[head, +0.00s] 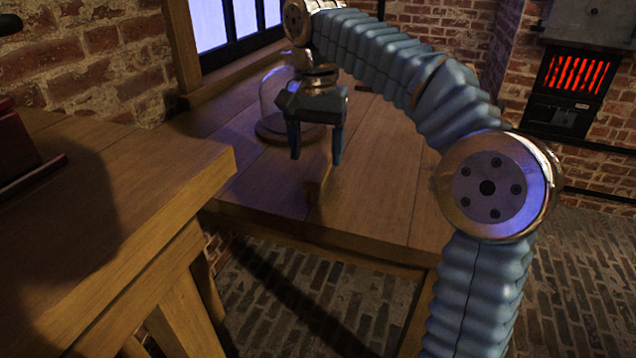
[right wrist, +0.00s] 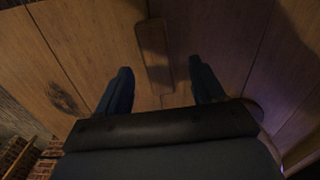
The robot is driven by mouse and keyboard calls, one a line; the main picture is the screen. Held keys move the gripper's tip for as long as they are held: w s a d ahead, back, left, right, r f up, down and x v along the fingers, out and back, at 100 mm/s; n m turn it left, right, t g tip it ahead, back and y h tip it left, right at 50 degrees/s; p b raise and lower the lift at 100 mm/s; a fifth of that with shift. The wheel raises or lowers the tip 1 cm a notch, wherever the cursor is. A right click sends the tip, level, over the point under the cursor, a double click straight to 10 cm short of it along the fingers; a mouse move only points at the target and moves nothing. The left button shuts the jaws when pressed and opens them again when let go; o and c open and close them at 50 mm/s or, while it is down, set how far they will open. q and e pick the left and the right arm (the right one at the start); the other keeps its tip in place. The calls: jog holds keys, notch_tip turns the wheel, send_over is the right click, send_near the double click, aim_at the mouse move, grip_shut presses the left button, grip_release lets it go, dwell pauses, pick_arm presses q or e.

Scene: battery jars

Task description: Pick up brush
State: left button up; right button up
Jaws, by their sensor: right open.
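The brush appears to be the slim brown wooden piece (right wrist: 154,50) lying on the table, seen between my right gripper's fingers in the right wrist view. In the head view it is a small, dim brown shape (head: 313,188) on the table just below the fingers. Its bristles cannot be made out. My right gripper (head: 316,158) is open and empty, pointing down above the brush. In the right wrist view its two fingers (right wrist: 160,75) stand apart, one to each side of the brush's line. My left gripper is not in view.
A glass dome (head: 272,92) on a round wooden base stands just behind my right gripper. A nearer wooden bench (head: 120,185) fills the left, with a dark red object (head: 15,145) on it. The table (head: 375,195) is clear to the right. A glowing stove (head: 575,75) is at the back right.

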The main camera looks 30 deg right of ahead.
aim_at(318, 166)
jog(key=f, duration=0.2)
jog(key=f+b, duration=0.1)
jog(key=f, duration=0.2)
jog(key=shift+d+f+b, duration=0.25)
jog(key=shift+f+b, duration=0.1)
jog(key=c, duration=1.1)
jog(key=shift+r, duration=0.15)
notch_tip(318, 166, up, 4)
jog(key=shift+f+p, duration=0.25)
jog(key=shift+p, duration=0.55)
jog(key=s+d+r+p, duration=0.1)
jog(key=s+d+r, duration=0.1)
jog(key=d+r, duration=0.1)
jog(key=s+d+r+p, duration=0.1)
jog(key=s+d+r, duration=0.1)
jog(key=d, duration=0.3)
jog(key=s+d+r, duration=0.2)
jog(key=d+r, duration=0.2)
jog(key=shift+s+d+r+p, duration=0.2)
jog(key=shift+s+p, duration=0.1)
jog(key=shift+p, duration=0.1)
